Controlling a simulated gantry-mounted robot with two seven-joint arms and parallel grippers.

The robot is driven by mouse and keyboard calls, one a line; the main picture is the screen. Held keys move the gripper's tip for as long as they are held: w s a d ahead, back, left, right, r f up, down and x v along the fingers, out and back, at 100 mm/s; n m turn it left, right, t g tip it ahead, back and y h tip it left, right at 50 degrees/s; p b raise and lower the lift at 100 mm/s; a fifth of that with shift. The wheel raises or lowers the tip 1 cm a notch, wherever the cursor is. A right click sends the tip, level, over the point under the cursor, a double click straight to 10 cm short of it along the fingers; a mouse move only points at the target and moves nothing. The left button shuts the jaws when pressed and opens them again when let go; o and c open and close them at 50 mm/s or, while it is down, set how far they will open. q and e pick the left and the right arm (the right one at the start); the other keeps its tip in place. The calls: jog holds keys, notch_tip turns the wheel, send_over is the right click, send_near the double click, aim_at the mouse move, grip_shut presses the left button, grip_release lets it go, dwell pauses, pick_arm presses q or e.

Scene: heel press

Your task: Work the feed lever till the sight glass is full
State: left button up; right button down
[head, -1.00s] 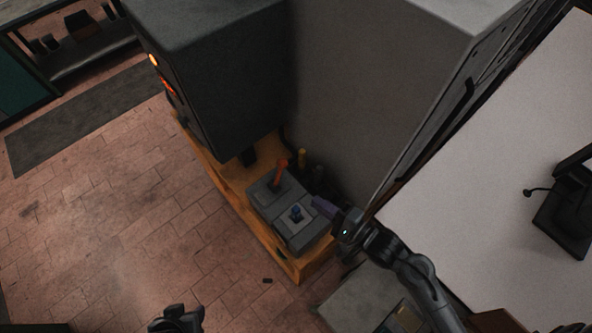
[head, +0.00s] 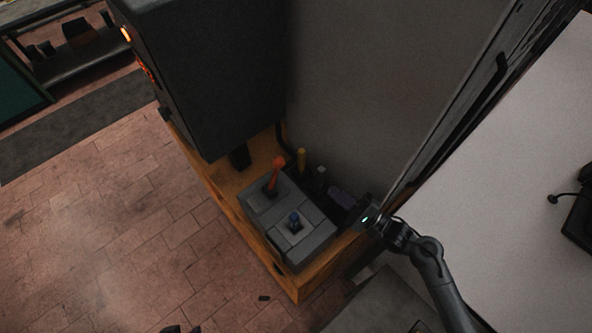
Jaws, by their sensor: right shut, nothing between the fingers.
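A lever with an orange-red knob (head: 277,163) stands on a grey control box, leaning slightly right. A yellow-topped upright piece (head: 301,158) stands behind the box. I cannot tell which of these is the feed lever, and I cannot make out a sight glass. My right gripper (head: 336,193) is shut and empty, to the right of the box, close to the tall grey panel and apart from both knobs. Only a dark bit of my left gripper (head: 180,329) shows at the bottom edge.
The grey control box (head: 312,241) sits on an orange base (head: 284,278). A dark machine housing (head: 205,80) rises behind it, and a tall grey panel (head: 375,95) bounds the right. A white surface (head: 510,190) lies further right. The brick floor (head: 130,240) at left is open.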

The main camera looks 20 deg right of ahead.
aim_at(275, 175)
jog(key=shift+w+a+r, duration=0.1)
jog(key=shift+w+a, duration=0.2)
jog(key=shift+w, duration=0.15)
jog(key=s+a+r+p+x, duration=0.1)
jog(key=p+x, duration=0.1)
jog(key=x, duration=0.9)
jog(key=shift+a+r, duration=0.35)
jog(key=shift+a, duration=0.2)
